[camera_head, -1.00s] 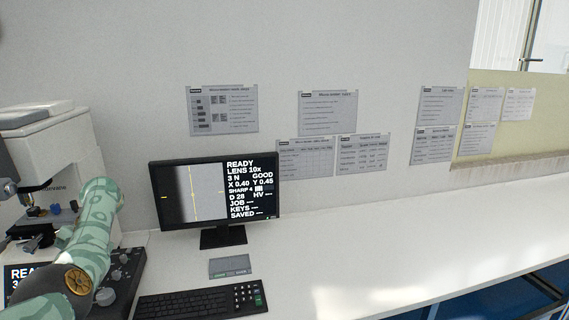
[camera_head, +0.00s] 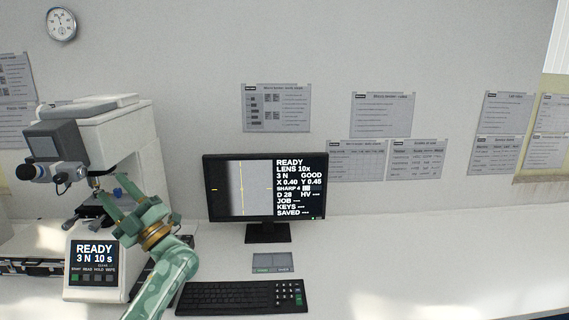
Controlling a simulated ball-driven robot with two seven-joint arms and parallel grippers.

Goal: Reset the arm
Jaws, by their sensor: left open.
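My left arm, green with a camouflage pattern, rises from the bottom left. Its left gripper (camera_head: 110,195) is open and empty, with its fingers pointing up and left in front of the hardness tester's stage. The white hardness tester (camera_head: 125,140) stands at the left, with a grey head and a lower panel (camera_head: 95,262) reading READY, 3 N, 10 s. The gripper overlaps the stage area in the picture; I cannot tell if it touches. My right gripper is not in view.
A monitor (camera_head: 265,190) shows READY, LENS 10x, 3 N, GOOD. A black keyboard (camera_head: 240,297) and a small grey pad (camera_head: 272,262) lie before it. The white bench (camera_head: 420,260) is clear to the right. A clock (camera_head: 61,24) and papers hang on the wall.

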